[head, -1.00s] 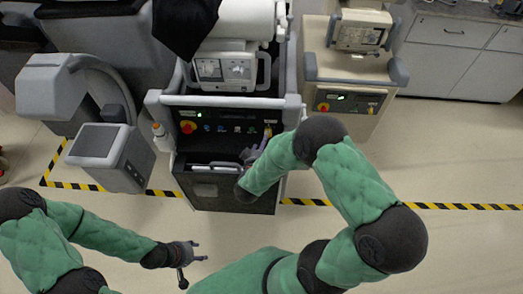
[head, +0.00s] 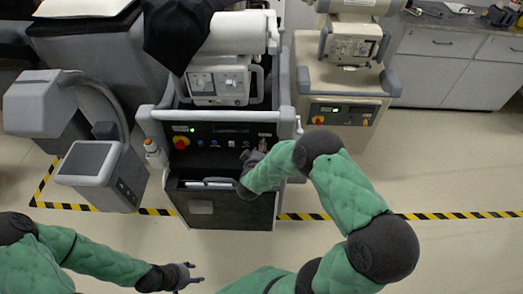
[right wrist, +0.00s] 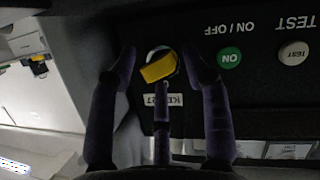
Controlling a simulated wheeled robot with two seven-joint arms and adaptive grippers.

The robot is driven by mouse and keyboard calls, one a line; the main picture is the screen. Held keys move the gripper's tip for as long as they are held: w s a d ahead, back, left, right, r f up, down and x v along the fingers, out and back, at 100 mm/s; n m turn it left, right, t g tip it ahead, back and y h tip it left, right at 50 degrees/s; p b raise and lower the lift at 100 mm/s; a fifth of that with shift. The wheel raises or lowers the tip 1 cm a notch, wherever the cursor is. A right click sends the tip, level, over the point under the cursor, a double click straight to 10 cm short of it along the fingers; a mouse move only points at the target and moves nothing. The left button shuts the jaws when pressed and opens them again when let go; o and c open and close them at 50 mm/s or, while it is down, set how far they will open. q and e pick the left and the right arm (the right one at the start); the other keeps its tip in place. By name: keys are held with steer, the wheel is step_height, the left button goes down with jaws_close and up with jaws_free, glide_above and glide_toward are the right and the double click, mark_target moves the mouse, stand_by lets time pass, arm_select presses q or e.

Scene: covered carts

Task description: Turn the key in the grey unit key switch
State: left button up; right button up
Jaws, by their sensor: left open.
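The grey unit (head: 208,215) stands at the centre of the head view, its black control panel (head: 215,136) facing me. My right gripper (head: 256,156) is at the right end of that panel and covers part of the key switch area. In the right wrist view a yellow key (right wrist: 158,68) sits in a round switch above a small upside-down label. The fingers of my right gripper (right wrist: 160,80) are spread on both sides of the key, with gaps, and a third finger is below it. My left gripper (head: 188,275) is open and empty over the floor.
A green ON button (right wrist: 229,58) and a white TEST button (right wrist: 292,53) are right of the key. A red knob (head: 181,142) is at the panel's left. A beige unit (head: 340,85) stands close on the right, a grey screen device (head: 92,165) on the left.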

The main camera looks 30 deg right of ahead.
jaws_close()
steer(key=c, duration=0.6)
jaws_free()
jaws_close()
steer(key=shift+f+n+h+p, duration=0.1)
steer(key=shift+n+h+p, duration=0.2)
steer(key=shift+n+h, duration=0.5)
steer(key=shift+a, duration=0.1)
steer(key=shift+f+n+g+h, duration=0.1)
steer(key=shift+n+g+h, duration=0.25)
steer(key=shift+n, duration=0.75)
